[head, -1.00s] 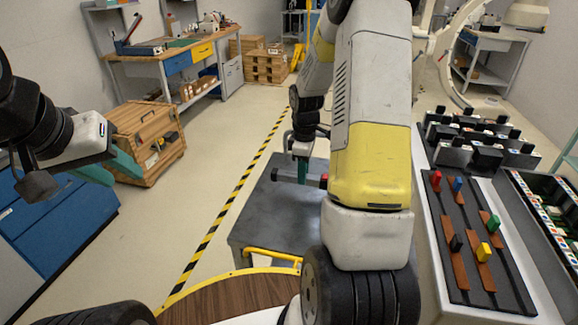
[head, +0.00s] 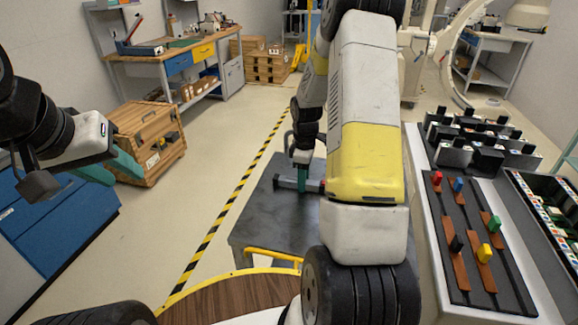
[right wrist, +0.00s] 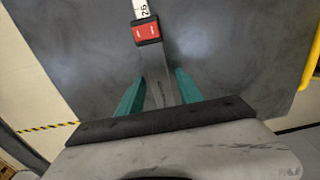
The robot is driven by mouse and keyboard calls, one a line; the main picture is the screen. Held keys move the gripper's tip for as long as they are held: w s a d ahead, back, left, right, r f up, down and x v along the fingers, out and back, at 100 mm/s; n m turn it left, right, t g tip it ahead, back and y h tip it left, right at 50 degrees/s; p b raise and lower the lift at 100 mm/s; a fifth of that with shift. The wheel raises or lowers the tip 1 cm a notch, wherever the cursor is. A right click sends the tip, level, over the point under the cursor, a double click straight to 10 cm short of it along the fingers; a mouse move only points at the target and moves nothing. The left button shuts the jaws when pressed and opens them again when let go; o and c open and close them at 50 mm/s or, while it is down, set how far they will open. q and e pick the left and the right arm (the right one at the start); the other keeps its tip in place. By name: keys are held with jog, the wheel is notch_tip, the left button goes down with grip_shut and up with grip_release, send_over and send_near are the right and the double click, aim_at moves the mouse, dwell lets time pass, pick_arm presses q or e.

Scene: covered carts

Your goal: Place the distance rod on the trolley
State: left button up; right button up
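The distance rod (right wrist: 158,72) is a grey bar with a red block and a white label at its far end. In the head view the rod (head: 288,184) lies low over or on the dark grey top of the trolley (head: 265,215), partly behind my right arm. My right gripper (right wrist: 161,77) has its teal fingers on either side of the rod, with narrow gaps showing. It points down at the trolley top, and in the head view it (head: 303,176) is partly hidden. My left gripper (head: 112,172) is open and empty at the left, away from the trolley.
A white bench (head: 430,250) at the right carries a black board (head: 465,265) with coloured pegs and several dark boxes. A wooden crate (head: 140,150) stands on the floor at the left. The trolley has a yellow handle (head: 272,254). Open floor lies left of it.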

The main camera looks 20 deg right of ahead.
jog(key=shift+r, duration=0.1)
jog(key=s+a+r+m+t, duration=0.1)
jog(key=s+a+r+m, duration=0.15)
jog(key=r, duration=0.75)
jog(key=s+a+r+m+t, duration=0.1)
jog(key=s+a+r, duration=0.15)
jog(key=r, duration=0.85)
jog(key=s+a+r+m+t+y, duration=0.1)
jog(key=s+a+r+m+t, duration=0.1)
jog(key=s, duration=0.7)
jog(key=s+a+r+m+t+y, duration=0.1)
jog(key=s+a+r+m+t, duration=0.1)
jog(key=s+a+r+m, duration=0.3)
jog(key=shift+s+a+r+m, duration=0.2)
jog(key=shift+s+r+m, duration=0.2)
jog(key=shift+s, duration=1.9)
